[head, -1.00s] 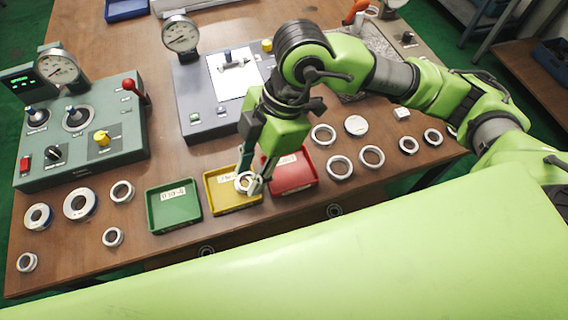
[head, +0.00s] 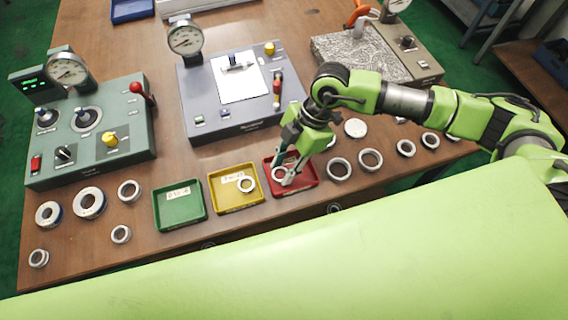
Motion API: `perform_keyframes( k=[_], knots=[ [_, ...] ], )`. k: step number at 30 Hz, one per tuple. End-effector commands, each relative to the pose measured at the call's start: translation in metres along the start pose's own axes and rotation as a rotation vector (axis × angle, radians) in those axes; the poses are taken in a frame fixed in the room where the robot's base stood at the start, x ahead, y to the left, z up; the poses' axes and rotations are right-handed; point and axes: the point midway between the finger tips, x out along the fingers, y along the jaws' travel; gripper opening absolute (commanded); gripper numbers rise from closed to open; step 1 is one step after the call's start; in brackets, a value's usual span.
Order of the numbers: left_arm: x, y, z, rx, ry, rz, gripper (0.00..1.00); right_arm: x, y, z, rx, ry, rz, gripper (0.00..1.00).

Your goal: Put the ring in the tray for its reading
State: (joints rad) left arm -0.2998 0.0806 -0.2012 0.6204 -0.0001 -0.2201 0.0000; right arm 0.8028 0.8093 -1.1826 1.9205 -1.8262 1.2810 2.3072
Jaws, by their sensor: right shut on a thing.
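My right gripper (head: 285,178) reaches down into the red tray (head: 309,182) and is shut on a small metal ring (head: 278,174) there. The fingers cover part of this ring, and I cannot tell whether it touches the tray floor. Another ring (head: 246,185) lies in the yellow tray (head: 228,206), apart from the gripper. The green tray (head: 181,212) at the left is empty. Each tray has a white label, but the writing is too small to read, and the red one's label is mostly hidden. My left gripper is out of view.
Several loose rings lie right of the trays, one close by (head: 339,168). More lie at the left, including a large one (head: 89,203). A green gauge station (head: 130,140), a grey-blue station (head: 215,120) and a station with a patterned plate (head: 360,55) stand behind.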

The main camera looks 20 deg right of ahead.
Motion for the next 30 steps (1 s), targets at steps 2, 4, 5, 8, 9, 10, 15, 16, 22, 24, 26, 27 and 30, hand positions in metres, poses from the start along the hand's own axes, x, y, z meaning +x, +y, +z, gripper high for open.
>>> perform_keyframes(
  k=[2,4,5,8,9,10,15,16,22,24,26,27,30],
  knots=[
    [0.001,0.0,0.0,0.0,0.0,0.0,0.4,0.0,0.0,0.0,0.0,0.0,0.0,0.02],
    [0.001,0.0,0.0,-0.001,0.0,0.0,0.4,0.0,0.0,0.0,0.0,0.0,0.0,0.33],
    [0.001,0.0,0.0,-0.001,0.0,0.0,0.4,0.0,0.0,0.0,0.0,0.0,0.0,0.35],
    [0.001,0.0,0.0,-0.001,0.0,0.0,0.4,0.0,0.0,0.0,0.0,0.0,0.0,0.35],
    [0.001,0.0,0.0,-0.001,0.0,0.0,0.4,0.0,0.0,0.0,0.0,0.0,0.0,0.35],
    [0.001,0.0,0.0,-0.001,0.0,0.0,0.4,0.0,0.0,0.0,0.0,0.0,0.0,0.35],
    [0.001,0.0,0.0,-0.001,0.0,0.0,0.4,-0.002,0.0,0.0,0.0,0.0,0.001,0.35],
    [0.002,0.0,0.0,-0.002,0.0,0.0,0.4,-0.004,0.001,0.0,0.0,0.0,0.001,0.35],
    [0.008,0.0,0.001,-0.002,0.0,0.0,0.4,-0.033,0.001,0.001,-0.001,-0.001,0.005,0.35],
    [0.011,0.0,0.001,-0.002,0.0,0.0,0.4,-0.048,0.002,0.001,-0.001,-0.001,0.006,0.35],
    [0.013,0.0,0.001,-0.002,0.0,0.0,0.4,-0.061,0.002,0.001,-0.001,-0.001,0.005,0.35],
    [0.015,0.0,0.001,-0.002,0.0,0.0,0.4,-0.07,0.002,0.001,-0.001,-0.002,0.006,0.35],
    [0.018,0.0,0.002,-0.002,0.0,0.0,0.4,-0.09,0.001,0.001,0.0,-0.002,0.005,0.35]
  ],
)
